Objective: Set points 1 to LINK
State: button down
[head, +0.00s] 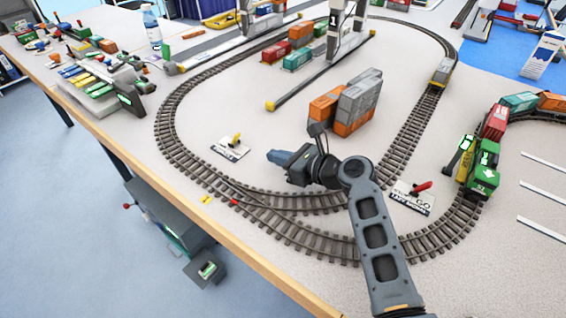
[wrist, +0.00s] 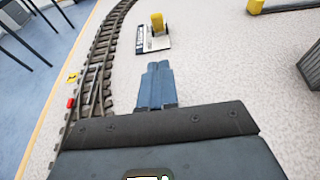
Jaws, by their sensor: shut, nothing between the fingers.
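A yellow lever (head: 237,139) stands on a white labelled plate (head: 229,150) inside the track loop; its lettering is too small to read. In the wrist view the yellow lever (wrist: 157,22) is just ahead of my fingertips, on its plate (wrist: 153,42). My gripper (head: 271,156) is shut and empty, to the right of the yellow lever and apart from it. Its blue fingers (wrist: 158,68) point at the lever in the wrist view. The track points (head: 245,200) lie at the near left of the loop, with a red marker (head: 234,203) and a yellow marker (head: 207,199) beside them.
A red lever (head: 421,187) on a labelled plate (head: 413,201) stands right of my arm. A green locomotive (head: 484,178) with wagons is on the right track. Orange and grey containers (head: 352,108) stand behind my gripper. The table edge (head: 190,210) runs along the near left.

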aim_at(262, 162)
jog(key=b+x, duration=0.1)
jog(key=x, duration=0.1)
jog(key=b+x, duration=0.4)
jog(key=shift+s+f, duration=0.1)
jog(key=shift+f, duration=0.15)
jog(key=shift+w+a+r+b, duration=0.3)
jog(key=shift+w+a+r, duration=0.15)
jog(key=shift+a, duration=0.1)
jog(key=shift+w+a+r+b, duration=0.3)
jog(key=shift+w+a, duration=0.15)
jog(key=shift+a, duration=0.1)
jog(key=shift+w+a+r, duration=0.35)
jog(key=shift+a+r, duration=0.05)
jog(key=shift+r+p, duration=0.2)
jog(key=shift+p, duration=0.1)
jog(key=shift+r+p, duration=0.15)
jog(key=shift+p, duration=0.3)
jog(key=shift+a+h, duration=0.1)
jog(key=shift+h, duration=0.2)
